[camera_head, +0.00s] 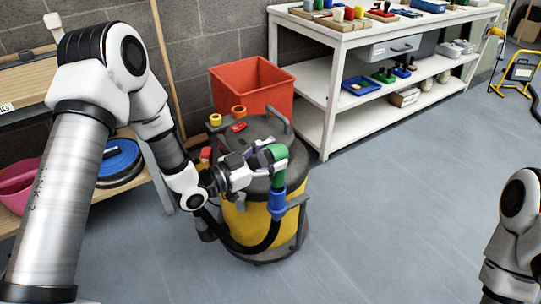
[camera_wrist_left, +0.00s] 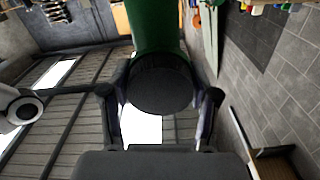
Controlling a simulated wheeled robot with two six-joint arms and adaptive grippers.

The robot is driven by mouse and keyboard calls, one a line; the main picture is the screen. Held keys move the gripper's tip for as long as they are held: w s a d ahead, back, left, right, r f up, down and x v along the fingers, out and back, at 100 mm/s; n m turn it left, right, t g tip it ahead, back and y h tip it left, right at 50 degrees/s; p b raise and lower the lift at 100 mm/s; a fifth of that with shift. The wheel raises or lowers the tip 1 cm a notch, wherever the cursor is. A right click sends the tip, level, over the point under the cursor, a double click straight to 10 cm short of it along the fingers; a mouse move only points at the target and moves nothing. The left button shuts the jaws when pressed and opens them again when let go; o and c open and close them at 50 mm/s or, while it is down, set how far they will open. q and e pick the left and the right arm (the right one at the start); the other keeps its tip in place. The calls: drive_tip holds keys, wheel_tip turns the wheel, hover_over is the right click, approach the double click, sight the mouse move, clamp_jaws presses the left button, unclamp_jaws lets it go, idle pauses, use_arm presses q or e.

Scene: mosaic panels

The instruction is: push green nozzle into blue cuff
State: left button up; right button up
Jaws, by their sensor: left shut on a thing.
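The green nozzle (camera_head: 279,154) is a bent green piece above the yellow vacuum. My left gripper (camera_head: 258,161) is shut on its upper end. In the left wrist view, the green nozzle (camera_wrist_left: 158,28) with a dark round end lies between the fingers of the left gripper (camera_wrist_left: 160,98). The blue cuff (camera_head: 277,201) is upright directly below the nozzle's lower end, with a black hose (camera_head: 268,238) curving down from it. Nozzle and cuff look in line and close together; I cannot tell how deep the nozzle sits. My right gripper is out of view.
The yellow vacuum drum (camera_head: 245,222) stands on the floor under my left arm. A red bin (camera_head: 252,88) is behind it. A white shelf table (camera_head: 330,110) stands at the back right. Wooden shelving is on the left. The grey floor (camera_head: 400,210) at right is clear.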

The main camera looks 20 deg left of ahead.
use_arm(q)
drive_tip(key=shift+f+b, duration=1.45)
drive_tip(key=shift+f, duration=0.55)
drive_tip(key=o, duration=1.2)
drive_tip(key=shift+o, duration=0.2)
drive_tip(key=shift+s, duration=0.1)
